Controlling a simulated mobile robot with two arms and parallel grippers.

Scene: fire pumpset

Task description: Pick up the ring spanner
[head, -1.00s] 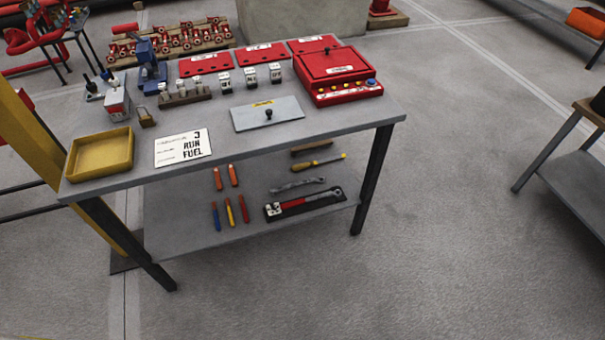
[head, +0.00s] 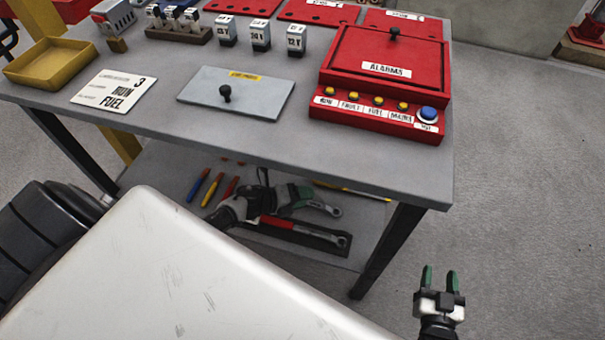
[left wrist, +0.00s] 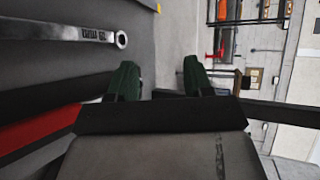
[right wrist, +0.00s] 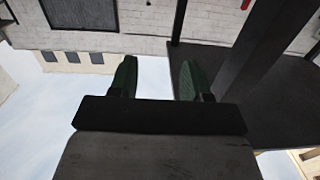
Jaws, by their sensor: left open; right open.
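The ring spanner (left wrist: 60,32), a grey metal bar with a ring end, lies on the lower shelf of the bench. In the head view its ring end (head: 333,210) shows at the right of my left gripper (head: 292,198), which hides the rest. My left gripper is open, under the bench top and close to the spanner; the left wrist view shows the spanner at the left of its fingers, not between them. My right gripper (head: 440,281) is open and empty, off to the right of the bench.
The grey bench top (head: 330,160) overhangs the shelf, with a dark leg (head: 388,250) at its right. A red-handled tool (head: 278,222) in a black tray (head: 341,252) lies in front of the spanner. Several screwdrivers (head: 212,188) lie at the left. A red alarm box (head: 385,60) stands above.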

